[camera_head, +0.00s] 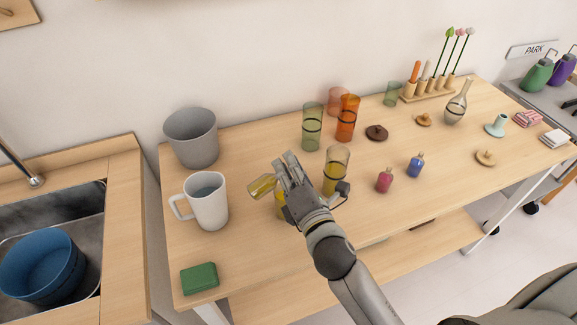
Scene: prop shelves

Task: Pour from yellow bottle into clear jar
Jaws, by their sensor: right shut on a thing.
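My right gripper (284,168) is shut on a yellow see-through vessel (262,187), most likely the yellow bottle. The vessel lies tilted over on its side, one end out to the left toward a white mug (208,203), apart from it. Another yellow patch (281,207) shows below the fingers; I cannot tell whether it is the same thing. My left gripper is not in view.
An amber glass (336,168) stands right beside my right gripper. Green (312,130) and orange (347,118) glasses stand behind. A grey pot (191,138) and green block (199,278) are at the left. Small red (384,181) and blue (416,166) bottles stand right.

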